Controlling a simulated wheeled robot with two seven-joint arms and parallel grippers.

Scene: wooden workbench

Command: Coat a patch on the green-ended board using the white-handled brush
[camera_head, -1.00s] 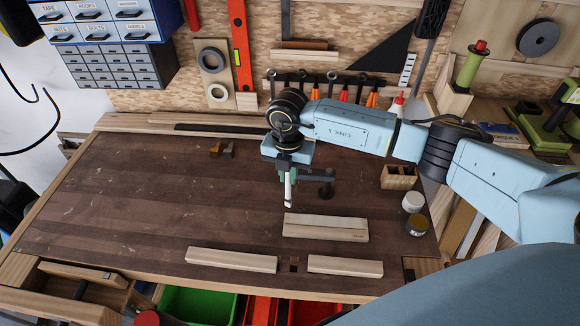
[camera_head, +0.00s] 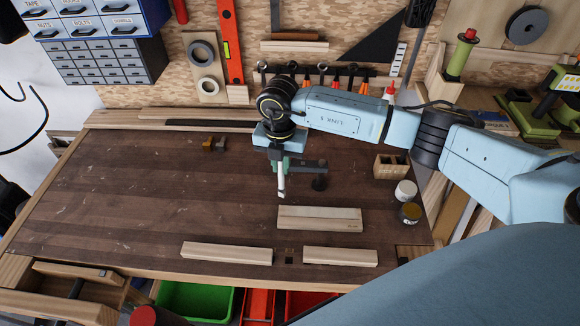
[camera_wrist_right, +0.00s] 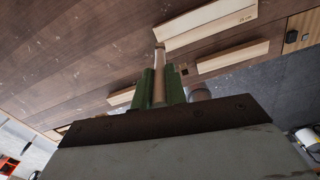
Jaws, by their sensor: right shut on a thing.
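My right gripper (camera_head: 281,168) hangs over the middle of the bench, just behind the middle board. It is shut on the white-handled brush (camera_head: 281,186), which points down. In the right wrist view the brush (camera_wrist_right: 159,80) sticks out between the green fingers, its end near the middle board's edge. Whether they touch cannot be told. The middle board (camera_head: 320,218) lies flat. Two more pale boards lie along the front edge, a left one (camera_head: 226,253) and a right one (camera_head: 340,256). I see no green end on any of them. My left gripper is not in view.
Two small jars, one white-topped (camera_head: 405,190) and one dark yellowish (camera_head: 410,213), stand at the right. A wooden block with holes (camera_head: 391,166) is behind them. Small brown pieces (camera_head: 214,144) lie at the back left. The left half of the bench is clear.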

